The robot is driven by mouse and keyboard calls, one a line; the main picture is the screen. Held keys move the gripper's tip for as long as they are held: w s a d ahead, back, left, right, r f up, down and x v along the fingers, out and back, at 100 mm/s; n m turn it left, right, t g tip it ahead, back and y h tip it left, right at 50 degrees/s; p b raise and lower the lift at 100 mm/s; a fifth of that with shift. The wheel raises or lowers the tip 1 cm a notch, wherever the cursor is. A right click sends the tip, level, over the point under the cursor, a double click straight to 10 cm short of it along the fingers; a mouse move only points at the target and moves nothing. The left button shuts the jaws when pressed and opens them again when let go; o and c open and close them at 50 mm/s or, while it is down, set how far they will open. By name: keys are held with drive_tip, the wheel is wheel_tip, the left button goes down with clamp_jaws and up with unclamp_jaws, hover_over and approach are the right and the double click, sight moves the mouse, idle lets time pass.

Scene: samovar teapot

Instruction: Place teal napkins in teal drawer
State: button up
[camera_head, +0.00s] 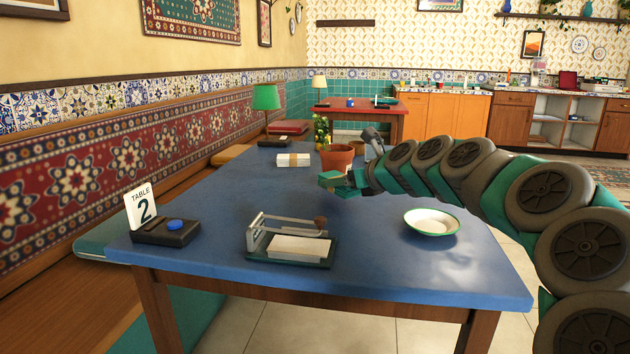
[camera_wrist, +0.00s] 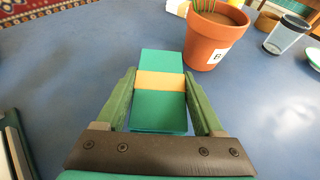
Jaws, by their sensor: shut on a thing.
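The teal napkins (camera_wrist: 160,110) are a stack with a tan band around its middle. My gripper (camera_wrist: 160,95) is shut on them, one green finger on each side, in the wrist view. In the head view the teal napkins (camera_head: 331,179) show at the tip of my gripper (camera_head: 350,181), over the far part of the blue table. Whether they touch the tabletop is hard to tell. No teal drawer can be made out in either view.
A terracotta pot (camera_head: 337,157) stands just beyond my gripper. A white banded stack (camera_head: 293,160) lies to its left. A napkin holder (camera_head: 291,244), a plate (camera_head: 431,222) and a table sign (camera_head: 142,207) stand nearer on the blue table (camera_head: 210,205). The table's middle is clear.

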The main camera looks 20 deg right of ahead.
hover_over(314, 191)
drive_tip(key=shift+d, duration=0.1)
drive_tip(key=shift+w+f, duration=0.15)
drive_tip(key=shift+f, duration=1.6)
drive_tip(key=o, duration=1.1)
drive_tip(key=shift+f, duration=0.1)
